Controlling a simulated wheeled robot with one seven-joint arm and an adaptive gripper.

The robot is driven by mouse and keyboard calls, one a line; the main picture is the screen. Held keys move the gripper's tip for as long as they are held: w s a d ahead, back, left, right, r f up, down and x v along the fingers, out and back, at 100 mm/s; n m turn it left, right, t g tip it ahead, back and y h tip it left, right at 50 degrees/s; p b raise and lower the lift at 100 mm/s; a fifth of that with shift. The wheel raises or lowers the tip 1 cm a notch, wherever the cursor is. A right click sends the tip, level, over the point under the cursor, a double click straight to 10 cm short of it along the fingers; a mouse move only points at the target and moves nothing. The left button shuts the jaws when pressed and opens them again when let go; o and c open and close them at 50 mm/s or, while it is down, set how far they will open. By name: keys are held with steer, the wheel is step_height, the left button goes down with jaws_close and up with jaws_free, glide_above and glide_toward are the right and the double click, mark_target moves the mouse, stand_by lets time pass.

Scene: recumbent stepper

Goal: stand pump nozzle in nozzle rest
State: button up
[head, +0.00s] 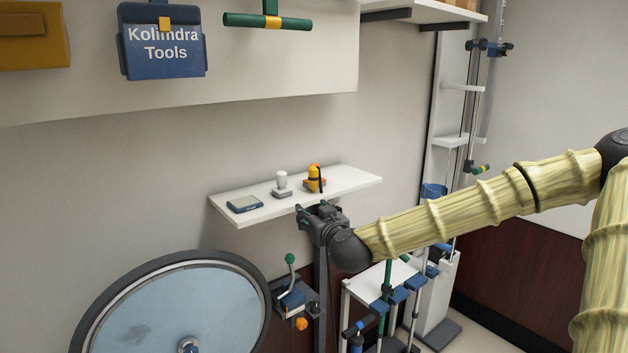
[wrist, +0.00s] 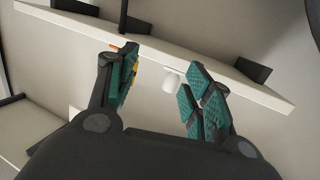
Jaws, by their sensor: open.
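On a white wall shelf (head: 345,184), a small white cylinder (head: 281,179) stands upright on a grey base (head: 282,192). To its right is a yellow-orange piece (head: 314,176) with a black part, upright on an orange base (head: 308,184). I cannot tell for certain which of these are the pump nozzle and nozzle rest. My gripper (head: 318,209) is by the shelf's front edge. In the wrist view, which looks inverted, my open gripper (wrist: 158,88) has nothing in its grip; the white cylinder (wrist: 169,83) shows beyond the gap. The left finger partly hides the orange-yellow piece (wrist: 135,64).
A blue device (head: 244,204) with a grey face lies at the shelf's left end. Below are a large wheel (head: 190,300) and a green-knobbed lever (head: 290,259). A blue tool pouch (head: 163,50) hangs above. The shelf's right end is clear.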

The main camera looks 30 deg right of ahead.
steer(key=m+h, duration=0.1)
glide_toward(315, 172)
step_height(315, 172, down, 2)
steer(key=s, duration=0.1)
steer(key=t, duration=0.1)
steer(key=shift+h, duration=0.3)
steer(key=shift+r+p+x, duration=0.15)
steer(key=shift+p+x, duration=0.2)
steer(key=shift+x, duration=0.9)
steer(key=shift+r+p+x, duration=0.2)
steer(key=shift+p+x, duration=0.15)
steer(key=shift+x, duration=0.85)
steer(key=shift+w+a, duration=0.15)
steer(key=shift+w, duration=0.1)
steer(key=shift+r+p+x, duration=0.15)
steer(key=shift+p+x, duration=0.35)
steer(key=shift+x, duration=0.25)
steer(key=shift+r+p+x, duration=0.1)
steer(key=shift+p+x, duration=0.35)
steer(key=shift+x, duration=1.3)
steer(key=shift+f, duration=0.1)
